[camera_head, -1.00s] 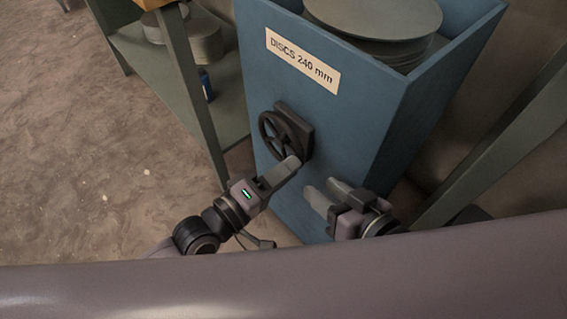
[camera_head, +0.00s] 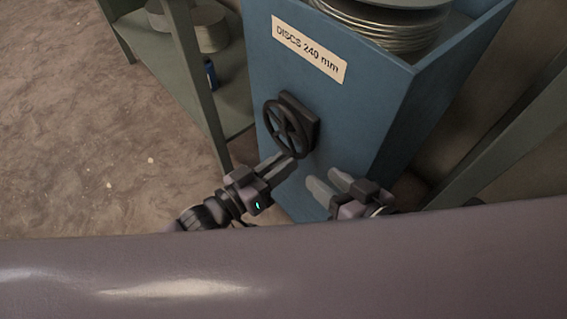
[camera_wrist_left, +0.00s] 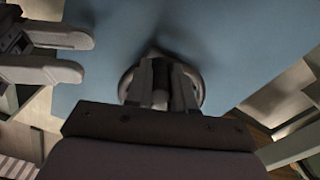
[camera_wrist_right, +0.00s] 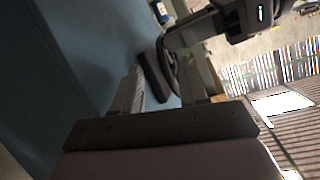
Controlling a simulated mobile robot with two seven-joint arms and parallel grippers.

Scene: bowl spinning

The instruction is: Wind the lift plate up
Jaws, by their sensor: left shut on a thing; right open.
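A dark spoked handwheel (camera_head: 271,118) sits on the front of the blue disc bin (camera_head: 375,125). My left gripper (camera_head: 286,160) is shut on the lower part of the handwheel; in the left wrist view its fingers close on a small part in front of the round wheel (camera_wrist_left: 127,84). My right gripper (camera_head: 322,182) is open and empty, to the right of and below the wheel, close to the bin front. A stack of metal discs (camera_head: 395,38) shows in the bin's open top. The lift plate itself is hidden.
A label (camera_head: 310,50) reads "DISCS 240 mm". A green shelf (camera_head: 165,65) stands left of the bin, with stacked round pieces (camera_head: 206,30) and a small blue can (camera_head: 210,73). A slanted post (camera_head: 490,145) is at the right. Floor is open at the left.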

